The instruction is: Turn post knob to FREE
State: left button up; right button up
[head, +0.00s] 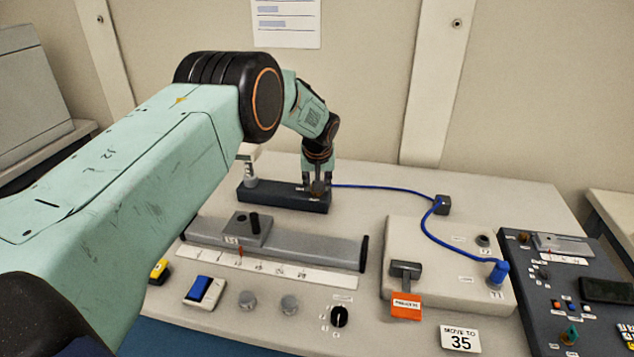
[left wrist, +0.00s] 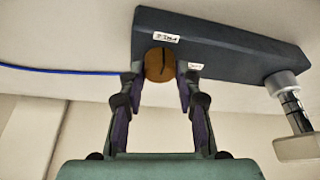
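The post knob (left wrist: 159,64) is a round brass-coloured knob with a dark line across its face. It sits at the end of a dark grey block (left wrist: 225,45), which also shows in the head view (head: 275,197). Two small white labels, the upper label (left wrist: 166,37) and the side label (left wrist: 195,65), lie beside the knob; I cannot read them. My left gripper (head: 317,184) points down over the block's right end. In the left wrist view its fingers (left wrist: 162,78) stand apart on either side of the knob, with a small gap showing. My right gripper is out of view.
A grey post (head: 249,172) stands at the block's left end. A blue cable (head: 385,188) runs past the block to a black box (head: 442,205) and a blue plug (head: 497,272). A grey rail (head: 310,248) and several knobs lie in front. A dark control panel (head: 560,285) is right.

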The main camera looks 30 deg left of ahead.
pick_arm(q)
jog(key=o, duration=0.5)
jog(key=shift+c, duration=0.2)
jog(key=shift+r, duration=0.1)
jog(key=v, duration=1.2)
jog(key=shift+d, duration=0.1)
